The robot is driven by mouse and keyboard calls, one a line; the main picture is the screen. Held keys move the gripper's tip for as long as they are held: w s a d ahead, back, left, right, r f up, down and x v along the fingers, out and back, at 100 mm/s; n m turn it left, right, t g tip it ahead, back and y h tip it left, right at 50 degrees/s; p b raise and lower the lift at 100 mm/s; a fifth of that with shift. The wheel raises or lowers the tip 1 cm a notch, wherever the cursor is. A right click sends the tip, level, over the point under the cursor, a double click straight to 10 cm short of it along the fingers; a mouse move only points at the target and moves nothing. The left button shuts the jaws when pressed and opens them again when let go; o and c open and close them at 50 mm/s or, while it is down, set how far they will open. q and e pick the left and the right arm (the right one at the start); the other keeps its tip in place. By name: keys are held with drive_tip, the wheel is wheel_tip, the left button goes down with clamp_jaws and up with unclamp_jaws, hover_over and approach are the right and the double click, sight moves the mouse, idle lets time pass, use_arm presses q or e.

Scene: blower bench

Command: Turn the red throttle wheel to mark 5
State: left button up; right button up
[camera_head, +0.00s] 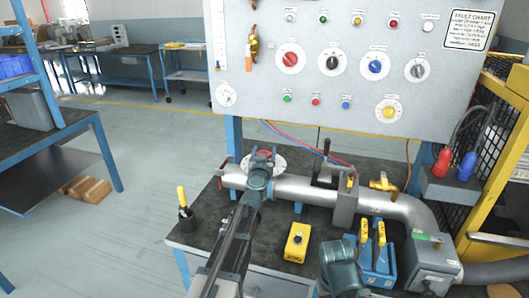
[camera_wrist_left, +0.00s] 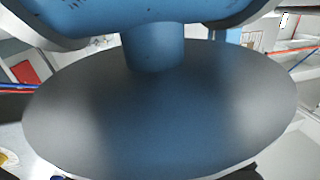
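The red throttle wheel (camera_head: 264,153) sits on a pale round dial plate (camera_head: 278,163) on the silver pipe, left of the middle of the bench. Only a little red shows between the fingers of my left gripper (camera_head: 262,154), which is at the wheel with a finger to each side. I cannot tell whether the fingers touch or grip it. The dial's marks and the wheel's pointer are too small or hidden to read. The left wrist view is filled by a large grey-blue disc, and neither wheel nor fingers can be made out there.
The silver pipe (camera_head: 305,190) runs right past a grey clamp block (camera_head: 345,204) and a brass valve (camera_head: 383,184). A yellow box (camera_head: 297,243), a blue tool holder (camera_head: 370,266) and a black cup (camera_head: 187,218) stand nearby. A control panel (camera_head: 330,100) rises behind.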

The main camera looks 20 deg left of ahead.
use_arm(q)
drive_tip(key=o, duration=0.5)
drive_tip(key=shift+c, duration=0.2)
drive_tip(key=s+d, duration=0.2)
drive_tip(key=s, duration=1.1)
drive_tip(key=shift+s+d, duration=0.15)
drive_tip(key=shift+s, duration=0.2)
